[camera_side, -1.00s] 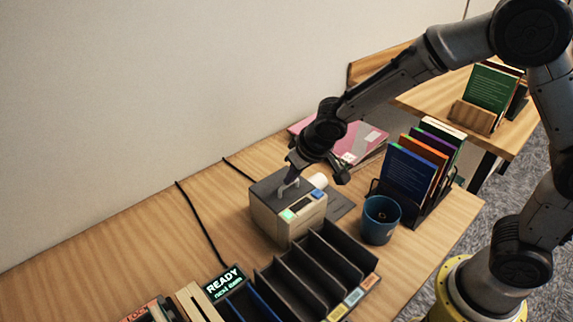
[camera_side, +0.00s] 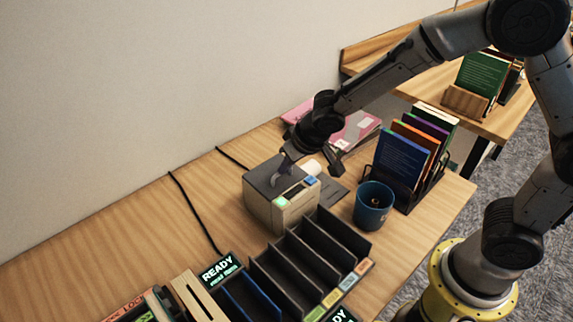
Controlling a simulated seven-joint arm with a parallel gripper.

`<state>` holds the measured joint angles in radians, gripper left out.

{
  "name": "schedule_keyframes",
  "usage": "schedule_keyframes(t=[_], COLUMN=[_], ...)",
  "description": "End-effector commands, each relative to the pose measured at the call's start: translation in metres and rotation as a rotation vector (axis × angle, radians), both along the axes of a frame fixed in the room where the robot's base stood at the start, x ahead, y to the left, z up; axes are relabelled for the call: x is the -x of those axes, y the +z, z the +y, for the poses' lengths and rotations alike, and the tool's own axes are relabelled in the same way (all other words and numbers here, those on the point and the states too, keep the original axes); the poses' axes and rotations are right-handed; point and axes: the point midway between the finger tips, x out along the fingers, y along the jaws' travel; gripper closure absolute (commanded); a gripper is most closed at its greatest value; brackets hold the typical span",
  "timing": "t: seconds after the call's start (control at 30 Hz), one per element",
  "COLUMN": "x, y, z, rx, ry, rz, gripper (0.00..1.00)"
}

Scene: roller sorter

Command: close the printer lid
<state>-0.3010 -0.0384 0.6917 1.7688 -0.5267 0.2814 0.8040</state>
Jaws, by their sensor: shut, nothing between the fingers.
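The printer (camera_side: 262,207) is a small beige box near the middle of the desk, with a green-lit button and a blue one on its front edge. Its dark grey lid (camera_side: 262,172) lies flat across the top and looks down on the body. My gripper (camera_side: 281,182) is shut and empty, pointing down with its fingertips at the lid's top. I cannot tell whether they touch it. A white roll (camera_side: 312,168) shows behind the printer's right side, partly hidden by my gripper and the printer.
A blue mug (camera_side: 374,206) stands right of the printer, beside a rack of upright books (camera_side: 402,160). A dark slotted sorter (camera_side: 307,262) stands in front. A pink folder (camera_side: 355,131) lies behind.

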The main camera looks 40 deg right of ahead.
Motion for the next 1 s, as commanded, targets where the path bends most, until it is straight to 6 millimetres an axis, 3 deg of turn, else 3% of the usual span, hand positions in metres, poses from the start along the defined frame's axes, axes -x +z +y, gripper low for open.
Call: schedule_keyframes(t=[0.03, 0.17, 0.27, 0.47, 0.8, 1.0], x=[0.014, 0.013, 0.01, -0.004, 0.058, 0.082], y=[-0.023, -0.018, -0.007, 0.036, 0.029, 0.025], z=[-0.001, 0.0, -0.001, -0.001, 0.0, 0.0], rx=[0.012, 0.01, 0.009, 0.0, 0.001, -0.001], ry=[0.003, 0.001, 0.001, 0.0, 0.004, 0.003], rz=[0.054, 0.051, 0.043, 0.007, 0.002, 0.0], gripper=[1.0, 1.0, 1.0, 1.0, 1.0, 1.0])
